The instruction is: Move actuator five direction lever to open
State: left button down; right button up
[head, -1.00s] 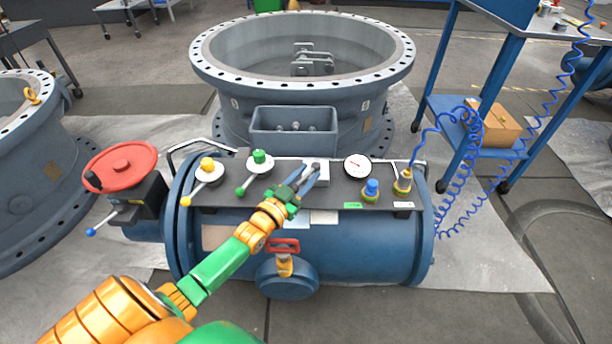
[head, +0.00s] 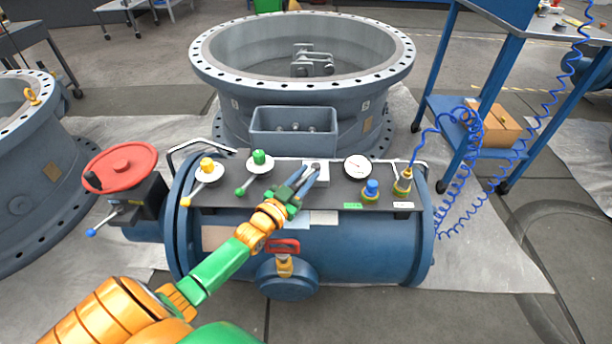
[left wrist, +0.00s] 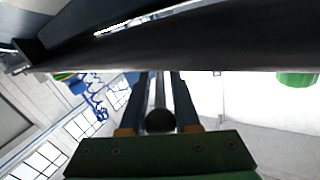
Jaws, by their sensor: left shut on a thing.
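The blue cylindrical actuator (head: 350,250) lies across the middle of the head view with a dark control plate on top. A small light-grey box (head: 323,178) sits mid-plate, with a dark lever end (head: 316,165) at its top. My left gripper (head: 308,177) reaches over the plate's front edge. Its two blue-grey fingers are shut on the lever at the box and partly hide it. In the left wrist view, a round dark knob (left wrist: 159,122) on a rod is between the fingers. No label shows whether this is actuator five. My right gripper is out of view.
Left of the box stand a green-knobbed lever (head: 259,157) and a yellow-knobbed lever (head: 206,164). A gauge (head: 357,167) and a blue knob (head: 371,187) are to its right. A red handwheel (head: 121,166) is at left. A large flanged valve (head: 303,70) stands behind.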

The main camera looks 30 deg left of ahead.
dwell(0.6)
pick_arm(q)
jog(key=shift+r+n+y+p, duration=0.3)
jog(key=shift+n+y+p, duration=0.1)
jog(key=shift+y+p, duration=0.3)
jog(key=shift+d+f+n+y+p, duration=0.2)
jog(key=shift+d+n+y+p, duration=0.1)
jog(key=shift+y+p, duration=0.1)
jog(key=shift+f, duration=0.15)
jog(key=c, duration=0.9)
grip_release()
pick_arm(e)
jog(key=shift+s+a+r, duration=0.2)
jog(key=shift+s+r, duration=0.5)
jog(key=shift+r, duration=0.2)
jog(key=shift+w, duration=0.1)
